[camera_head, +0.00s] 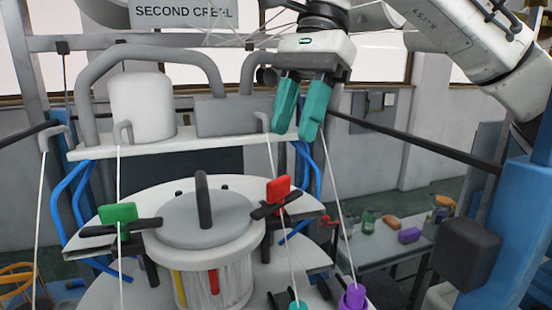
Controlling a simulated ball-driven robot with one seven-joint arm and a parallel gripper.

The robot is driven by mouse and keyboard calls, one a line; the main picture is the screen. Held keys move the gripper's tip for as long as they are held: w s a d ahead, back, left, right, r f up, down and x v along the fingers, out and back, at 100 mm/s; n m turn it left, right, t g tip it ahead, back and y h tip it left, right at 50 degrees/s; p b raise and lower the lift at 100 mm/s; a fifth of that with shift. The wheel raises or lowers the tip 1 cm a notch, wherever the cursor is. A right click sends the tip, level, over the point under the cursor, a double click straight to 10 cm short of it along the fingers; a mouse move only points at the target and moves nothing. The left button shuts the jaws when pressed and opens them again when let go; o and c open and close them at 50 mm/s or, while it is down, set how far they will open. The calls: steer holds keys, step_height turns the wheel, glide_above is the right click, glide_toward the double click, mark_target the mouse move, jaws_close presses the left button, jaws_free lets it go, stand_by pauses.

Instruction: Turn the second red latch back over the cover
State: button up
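The red latch (278,189) has an upright red tab on a dark crossbar, at the right edge of a round grey cover (175,222). The left end of its bar lies close to the cover's rim; I cannot tell whether it overlaps it. The cover has a dark arched handle (204,205) and sits on a pale drum (235,275). A green latch (117,213) with a similar bar is at the cover's left. My gripper (293,134) points down, above and slightly right of the red latch. Its teal fingers are apart, with nothing seen between them.
A white shelf (90,150) with a white cylinder (142,105) stands behind the cover. Thin yarns run down beside both latches. Purple (353,297) and teal (297,305) cones stand at front right. A bench (385,240) with small items is behind, on the right.

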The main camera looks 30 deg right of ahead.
mark_target(281, 178)
steer(key=shift+p+x, duration=0.55)
steer(key=shift+x, duration=3.3)
steer(key=shift+s+d, duration=0.1)
steer(key=shift+s, duration=0.05)
steer(key=shift+c, duration=0.4)
jaws_close()
